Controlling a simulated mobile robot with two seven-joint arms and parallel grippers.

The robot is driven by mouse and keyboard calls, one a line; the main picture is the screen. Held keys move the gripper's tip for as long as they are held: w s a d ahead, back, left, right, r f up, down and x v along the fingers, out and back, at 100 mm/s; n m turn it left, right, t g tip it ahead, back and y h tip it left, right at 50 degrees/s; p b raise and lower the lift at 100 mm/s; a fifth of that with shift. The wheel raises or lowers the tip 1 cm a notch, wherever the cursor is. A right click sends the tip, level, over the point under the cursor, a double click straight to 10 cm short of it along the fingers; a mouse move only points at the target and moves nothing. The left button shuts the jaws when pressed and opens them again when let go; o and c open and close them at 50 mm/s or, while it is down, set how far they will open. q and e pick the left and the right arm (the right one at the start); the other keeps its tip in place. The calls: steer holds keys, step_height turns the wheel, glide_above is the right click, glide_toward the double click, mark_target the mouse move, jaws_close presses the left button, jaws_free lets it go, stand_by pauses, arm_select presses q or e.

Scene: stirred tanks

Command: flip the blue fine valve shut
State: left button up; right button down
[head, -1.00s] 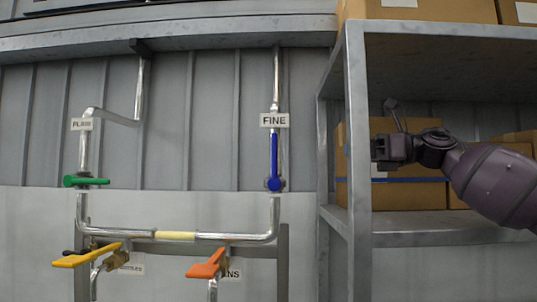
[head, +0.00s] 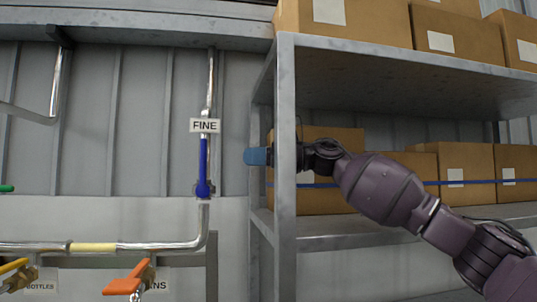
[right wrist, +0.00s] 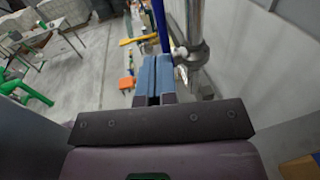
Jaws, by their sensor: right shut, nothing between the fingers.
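The blue fine valve handle (head: 203,167) points straight up along its vertical pipe, under the FINE label (head: 205,126) in the head view. My right gripper (head: 256,156) is shut and empty, with its blue fingertips to the right of the handle and a clear gap between them. In the right wrist view the shut fingers (right wrist: 155,77) point toward the blue handle (right wrist: 161,27), which shows just beyond them beside the metal pipe. My left gripper is in neither current view.
A grey shelf post (head: 285,150) stands by my right gripper, partly covering it. Cardboard boxes (head: 466,172) fill the shelf. An orange handle (head: 127,280) and a yellow handle (head: 13,266) sit lower left; a green handle (head: 6,189) shows at the left edge.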

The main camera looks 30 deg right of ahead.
mark_target(203, 163)
steer(key=p+x, duration=0.1)
steer(key=x, duration=0.7)
steer(key=shift+p, duration=0.3)
steer(key=shift+a, duration=0.1)
